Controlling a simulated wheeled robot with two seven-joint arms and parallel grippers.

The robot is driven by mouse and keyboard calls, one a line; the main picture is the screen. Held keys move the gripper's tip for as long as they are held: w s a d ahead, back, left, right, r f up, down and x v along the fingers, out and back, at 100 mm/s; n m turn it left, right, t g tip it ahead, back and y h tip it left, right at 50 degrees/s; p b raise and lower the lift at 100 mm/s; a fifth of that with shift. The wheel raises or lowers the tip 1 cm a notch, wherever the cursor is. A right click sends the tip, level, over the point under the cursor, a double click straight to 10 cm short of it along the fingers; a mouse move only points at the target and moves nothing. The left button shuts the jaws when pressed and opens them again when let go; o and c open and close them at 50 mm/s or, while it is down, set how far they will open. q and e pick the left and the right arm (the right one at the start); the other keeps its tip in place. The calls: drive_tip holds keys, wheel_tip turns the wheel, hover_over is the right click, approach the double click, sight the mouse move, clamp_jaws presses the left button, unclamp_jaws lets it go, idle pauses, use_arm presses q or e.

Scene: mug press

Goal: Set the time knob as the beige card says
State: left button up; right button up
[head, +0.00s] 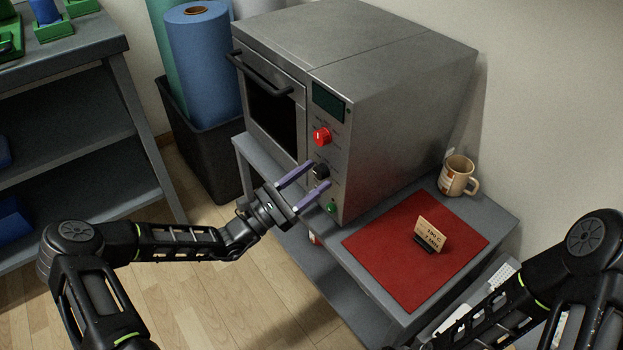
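The grey press oven has a red knob (322,136) and, below it, a black knob (320,171) on its front panel. The knob labels are too small to read, so I cannot tell which is the time knob. The beige card (432,233) stands in a dark holder on the red mat; it has two short lines of dark text, too small to read surely. My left gripper (319,176) is open, its two purple fingers pointing at the panel, one tip on each side of the black knob; I cannot tell whether they touch it. My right gripper is out of view.
A dark display (328,102) sits above the knobs and a green button (332,208) below them. The oven door handle (262,72) juts out at left. A mug (457,176) stands behind the red mat (377,245). A black bin (203,150) holds rolls.

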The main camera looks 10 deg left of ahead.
use_arm(q)
clamp_jaws()
idle(0.3)
